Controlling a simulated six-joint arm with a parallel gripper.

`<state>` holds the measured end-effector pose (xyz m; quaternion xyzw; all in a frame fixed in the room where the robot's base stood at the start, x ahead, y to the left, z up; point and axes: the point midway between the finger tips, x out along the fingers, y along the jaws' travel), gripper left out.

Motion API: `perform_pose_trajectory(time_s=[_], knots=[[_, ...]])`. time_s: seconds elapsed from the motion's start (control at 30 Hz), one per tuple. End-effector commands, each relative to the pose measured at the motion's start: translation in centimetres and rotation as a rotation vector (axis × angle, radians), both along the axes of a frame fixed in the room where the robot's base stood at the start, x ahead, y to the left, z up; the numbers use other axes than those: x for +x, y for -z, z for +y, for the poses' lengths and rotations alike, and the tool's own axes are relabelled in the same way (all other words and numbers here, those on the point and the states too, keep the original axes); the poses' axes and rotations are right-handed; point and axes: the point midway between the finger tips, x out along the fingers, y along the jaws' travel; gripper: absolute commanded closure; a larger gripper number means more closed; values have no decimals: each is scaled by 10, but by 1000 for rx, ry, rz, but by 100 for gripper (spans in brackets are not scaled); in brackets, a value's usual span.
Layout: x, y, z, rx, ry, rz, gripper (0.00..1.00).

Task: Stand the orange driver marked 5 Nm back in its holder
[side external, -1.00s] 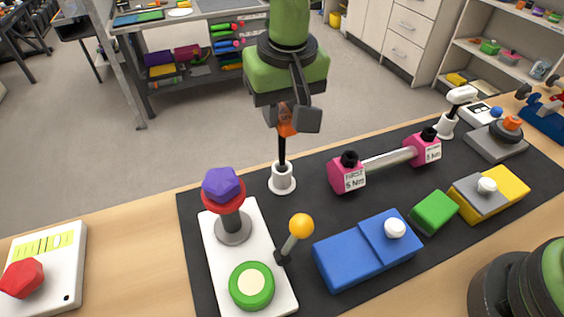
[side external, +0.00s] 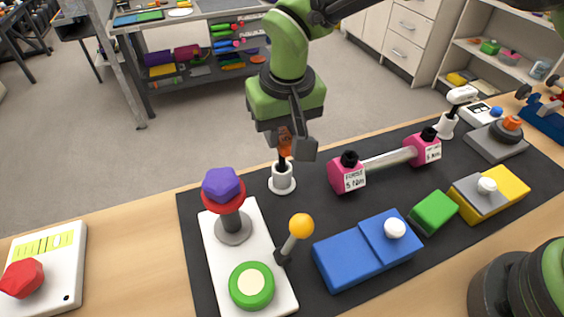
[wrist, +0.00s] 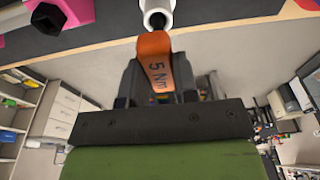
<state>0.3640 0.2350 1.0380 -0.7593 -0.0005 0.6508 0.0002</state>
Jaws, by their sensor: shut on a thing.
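The orange driver marked 5 Nm (side external: 285,142) is between the fingers of my gripper (side external: 294,150), which is shut on its handle. In the wrist view the orange handle (wrist: 157,62) shows the "5 Nm" marking. The white holder (side external: 282,180) stands on the dark mat directly below. The driver's dark shaft runs down into the holder's opening, with only a short length showing above the rim. The driver looks upright in the side view. In the wrist view the white holder (wrist: 156,14) is at the top edge, just beyond the handle, and the shaft tip is hidden.
A pink-ended bar fixture (side external: 347,172) stands right of the holder. A purple knob on a red disc (side external: 223,188) stands to the left. A yellow-balled lever (side external: 301,227) and blue block (side external: 365,252) are in front. The dark mat (side external: 310,200) is bare around the holder.

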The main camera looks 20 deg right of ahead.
Motion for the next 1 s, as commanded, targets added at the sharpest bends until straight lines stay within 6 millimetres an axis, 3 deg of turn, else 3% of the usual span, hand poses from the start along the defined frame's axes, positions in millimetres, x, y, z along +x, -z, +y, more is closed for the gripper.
perform_pose_trajectory(time_s=[0.27, 0.3, 0.33, 0.47, 0.6, 0.63, 0.8, 0.9, 1.0], knots=[[0, 11, 0, 0, 0, 0, 100], [0, 11, 0, 0, 0, 0, 68], [0, 11, 0, 1, 0, 0, 64], [0, 11, 0, 0, 0, 0, 64], [0, 11, 0, 0, 0, 0, 36], [0, 11, 0, 0, 0, 0, 34], [0, 11, 0, 0, 0, 0, 34], [0, 11, 0, 0, 0, 1, 51], [0, 11, 0, 0, 0, 1, 51]])
